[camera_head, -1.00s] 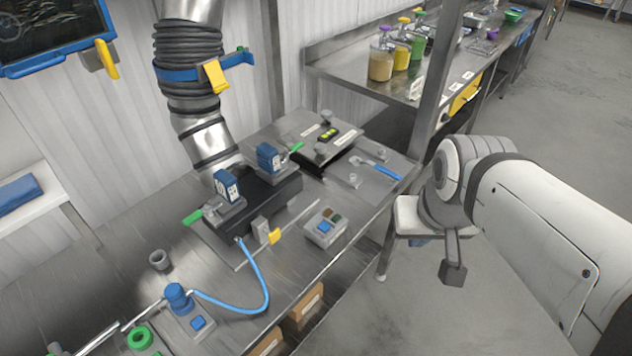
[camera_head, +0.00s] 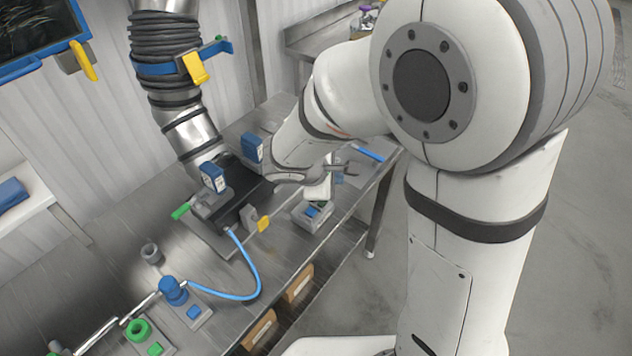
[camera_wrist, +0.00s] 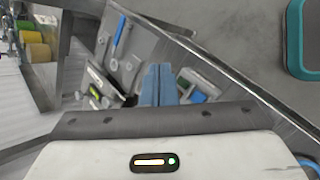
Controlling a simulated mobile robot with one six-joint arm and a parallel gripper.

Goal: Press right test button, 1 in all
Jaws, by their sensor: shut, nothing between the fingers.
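A small grey control box (camera_head: 312,214) with a blue button (camera_head: 313,211) sits near the bench's front edge. The box also shows in the wrist view (camera_wrist: 200,84), just right of my fingers. My gripper (camera_wrist: 158,70) is shut and empty, its two blue-grey fingers side by side in the wrist view. In the head view my arm reaches over the bench behind the box and hides much of my gripper. No label marks which button is the right test button.
A yellow-tabbed clamp (camera_head: 263,224) and a blue hose (camera_head: 250,290) lie left of the box. A blue-handled tool (camera_wrist: 121,30) lies on a plate behind my fingers. Floor lies beyond the bench edge.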

